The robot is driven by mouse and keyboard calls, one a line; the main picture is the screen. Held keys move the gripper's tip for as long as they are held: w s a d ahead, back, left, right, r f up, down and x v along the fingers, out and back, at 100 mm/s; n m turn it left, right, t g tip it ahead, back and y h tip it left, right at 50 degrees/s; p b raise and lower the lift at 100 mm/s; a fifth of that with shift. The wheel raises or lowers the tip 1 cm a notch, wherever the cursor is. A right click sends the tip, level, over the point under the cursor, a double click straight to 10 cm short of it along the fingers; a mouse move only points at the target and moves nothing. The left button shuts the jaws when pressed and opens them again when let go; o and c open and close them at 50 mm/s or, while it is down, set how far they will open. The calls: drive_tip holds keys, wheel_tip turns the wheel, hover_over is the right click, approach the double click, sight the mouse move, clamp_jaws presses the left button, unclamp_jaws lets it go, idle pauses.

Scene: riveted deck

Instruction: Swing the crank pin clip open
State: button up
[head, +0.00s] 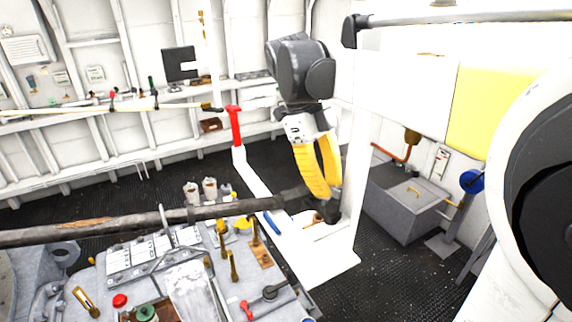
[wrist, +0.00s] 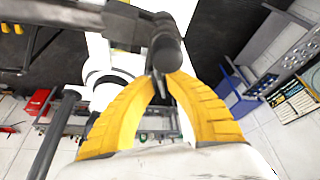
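A long dark bar (head: 150,220) crosses the head view from the left and ends in a dark fitting beside my fingertips. In the wrist view the bar (wrist: 70,15) comes in from the upper left to a dark rounded end (wrist: 165,55). A thin dark grey piece, which looks like the crank pin clip (wrist: 161,90), lies just below that end, between my fingertips. My gripper (head: 331,196) has yellow fingers pointing down at the fitting. In the wrist view my gripper (wrist: 161,78) has its tips nearly together, seemingly closed on the thin piece. The clip's hinge is hidden.
A console (head: 165,265) with levers and knobs fills the lower left. A white post with a red top (head: 234,125) stands left of my gripper. A grey box (head: 403,200) stands on the dark floor at right. A shelf with a monitor (head: 179,64) runs along the back wall.

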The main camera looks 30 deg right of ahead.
drive_tip(key=shift+s+d, duration=0.1)
drive_tip(key=shift+d, duration=0.05)
clamp_jaws()
drive_tip(key=n+b, duration=0.1)
drive_tip(key=n, duration=0.2)
drive_tip(key=shift+t+h, duration=0.4)
unclamp_jaws()
drive_tip(key=shift+r, duration=0.1)
